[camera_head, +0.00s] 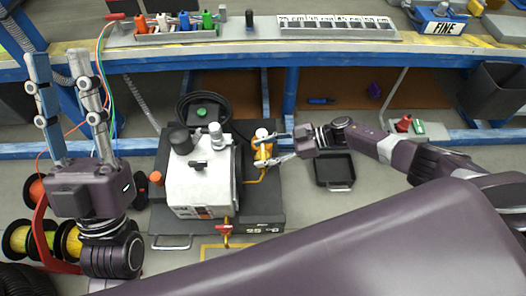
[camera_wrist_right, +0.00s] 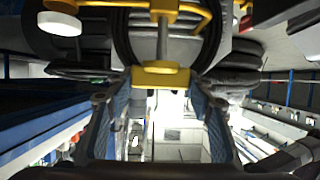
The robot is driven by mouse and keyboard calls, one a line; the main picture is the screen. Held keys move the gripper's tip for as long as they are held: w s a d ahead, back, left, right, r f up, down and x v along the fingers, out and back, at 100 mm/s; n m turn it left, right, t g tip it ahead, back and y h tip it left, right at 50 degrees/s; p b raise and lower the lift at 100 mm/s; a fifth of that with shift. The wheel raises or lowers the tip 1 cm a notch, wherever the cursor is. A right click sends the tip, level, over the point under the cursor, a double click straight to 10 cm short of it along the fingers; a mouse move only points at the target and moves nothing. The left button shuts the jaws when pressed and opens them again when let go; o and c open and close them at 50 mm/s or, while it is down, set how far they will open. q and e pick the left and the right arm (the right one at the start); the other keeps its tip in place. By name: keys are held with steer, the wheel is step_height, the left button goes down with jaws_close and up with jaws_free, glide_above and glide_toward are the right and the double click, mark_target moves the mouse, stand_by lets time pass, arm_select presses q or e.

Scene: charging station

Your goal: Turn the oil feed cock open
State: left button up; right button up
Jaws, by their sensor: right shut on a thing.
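A white machine (camera_head: 200,185) stands on a dark base on the floor. A yellow fitting (camera_head: 262,154) with a white cap rises at its right side; I take it for the oil feed cock. My right gripper (camera_head: 269,150) reaches it from the right with its fingers around it. In the right wrist view, a yellow crossbar (camera_wrist_right: 160,76) on a grey stem sits at the fingertips, and the gripper is shut on it. Whether the cock is open cannot be told. My left gripper (camera_head: 58,68) is open and empty, pointing up at the left, away from the machine.
A red-handled fitting (camera_head: 226,231) stands at the machine's front. A black tray (camera_head: 334,170) lies right of the base. Cable spools (camera_head: 42,238) stand at lower left. A blue-edged workbench (camera_head: 345,53) with tools crosses the back.

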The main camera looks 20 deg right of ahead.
steer(key=o, duration=1.2)
steer(key=v, duration=1.2)
steer(key=shift+r, duration=0.1)
steer(key=shift+a, duration=0.15)
